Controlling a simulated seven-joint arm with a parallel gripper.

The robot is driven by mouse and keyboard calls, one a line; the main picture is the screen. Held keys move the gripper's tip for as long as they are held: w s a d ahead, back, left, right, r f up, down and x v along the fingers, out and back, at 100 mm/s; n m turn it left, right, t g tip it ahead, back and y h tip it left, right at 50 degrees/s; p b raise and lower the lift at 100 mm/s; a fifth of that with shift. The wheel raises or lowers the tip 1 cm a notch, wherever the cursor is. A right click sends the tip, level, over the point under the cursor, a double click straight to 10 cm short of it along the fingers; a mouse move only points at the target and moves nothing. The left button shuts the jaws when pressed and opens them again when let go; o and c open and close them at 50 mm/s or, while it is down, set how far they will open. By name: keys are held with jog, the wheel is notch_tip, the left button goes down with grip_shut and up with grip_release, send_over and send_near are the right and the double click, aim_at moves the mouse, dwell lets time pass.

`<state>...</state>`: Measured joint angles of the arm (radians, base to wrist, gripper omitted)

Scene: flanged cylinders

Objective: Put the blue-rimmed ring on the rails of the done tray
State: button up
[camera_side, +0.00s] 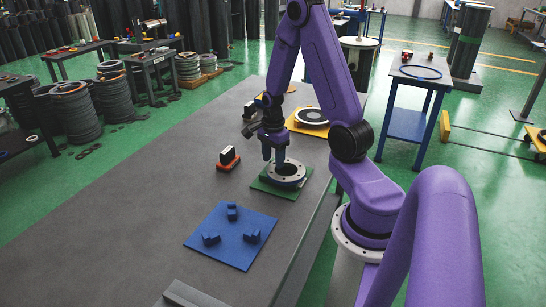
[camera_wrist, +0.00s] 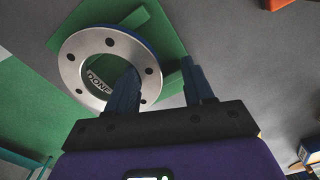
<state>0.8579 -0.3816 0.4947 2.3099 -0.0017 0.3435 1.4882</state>
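The blue-rimmed ring (camera_wrist: 72,55) is a grey metal flange with several bolt holes and a blue edge. It lies flat over the green done tray (camera_wrist: 165,30), whose DONE label shows through the bore. In the side view the ring (camera_side: 289,178) is over the green tray (camera_side: 262,187). My gripper (camera_wrist: 162,75) is open, its two dark blue fingers apart. In the wrist view one finger overlaps the bore and the other is outside the rim, with the ring's wall between. In the side view my gripper (camera_side: 274,153) is at the ring's far left edge. Contact with the ring is unclear.
A blue tray (camera_side: 210,225) with 3 blue blocks and no ring lies nearer the camera. A red-orange block with a white and dark top (camera_side: 228,159) stands left of the green tray. A yellow tray (camera_side: 294,124) holding a dark ring lies behind. The table's left side is clear.

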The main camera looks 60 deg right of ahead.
jog(key=shift+w, duration=0.1)
notch_tip(320, 180, up, 12)
jog(key=s+a+r+n, duration=0.2)
jog(key=s+a+n, duration=0.1)
jog(key=a+n, duration=1.6)
jog(key=s+a+r+n, duration=0.1)
jog(key=s+a+n, duration=0.8)
jog(key=s+n, duration=0.5)
jog(key=shift+n, duration=1)
